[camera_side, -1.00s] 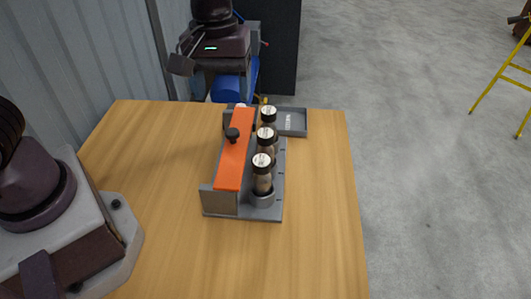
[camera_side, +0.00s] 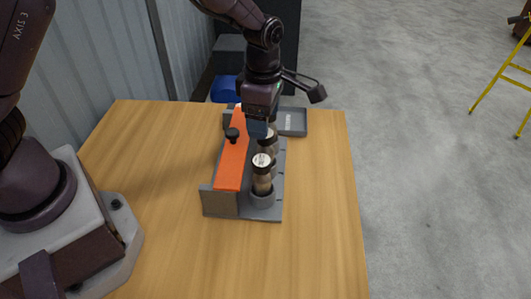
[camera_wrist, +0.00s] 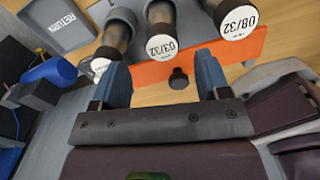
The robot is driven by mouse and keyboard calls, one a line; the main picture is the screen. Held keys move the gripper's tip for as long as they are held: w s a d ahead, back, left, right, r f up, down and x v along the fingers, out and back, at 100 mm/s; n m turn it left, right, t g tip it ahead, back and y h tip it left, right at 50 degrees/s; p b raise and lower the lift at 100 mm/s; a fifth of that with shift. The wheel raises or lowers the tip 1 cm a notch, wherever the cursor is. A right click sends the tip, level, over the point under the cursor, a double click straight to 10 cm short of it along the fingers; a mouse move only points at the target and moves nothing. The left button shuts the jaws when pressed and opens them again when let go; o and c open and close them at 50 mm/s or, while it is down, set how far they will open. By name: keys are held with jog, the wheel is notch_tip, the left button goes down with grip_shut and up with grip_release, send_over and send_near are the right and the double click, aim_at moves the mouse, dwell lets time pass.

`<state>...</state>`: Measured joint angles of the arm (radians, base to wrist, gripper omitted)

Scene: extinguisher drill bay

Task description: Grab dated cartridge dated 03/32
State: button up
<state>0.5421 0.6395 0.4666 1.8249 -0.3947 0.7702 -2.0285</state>
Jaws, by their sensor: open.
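Three brown cartridges with white-topped dark caps stand in a row in a grey rack (camera_side: 225,205). The middle one, the 03/32 cartridge (camera_wrist: 162,45), reads 03/32 in the wrist view; in the side view its cap (camera_side: 271,142) is partly behind my gripper. The 08/32 cartridge (camera_wrist: 238,24) is the front one (camera_side: 262,172) in the side view. The rear cartridge (camera_wrist: 99,66) has a date I cannot read, partly covered by a finger. My gripper (camera_side: 258,129) is open and empty above the rack, its blue fingers (camera_wrist: 162,72) either side of the 03/32 cap in the picture.
An orange panel (camera_side: 232,165) with a black knob (camera_side: 232,134) runs along the rack's left side. A grey RETURN tray (camera_side: 292,121) sits behind the rack. The wooden table (camera_side: 315,220) is clear to the right and front.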

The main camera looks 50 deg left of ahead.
aim_at(265, 142)
notch_tip(265, 142, down, 7)
jog(key=shift+d+r, duration=0.15)
dwell(0.4)
jog(key=shift+r, duration=0.1)
jog(key=c, duration=1.2)
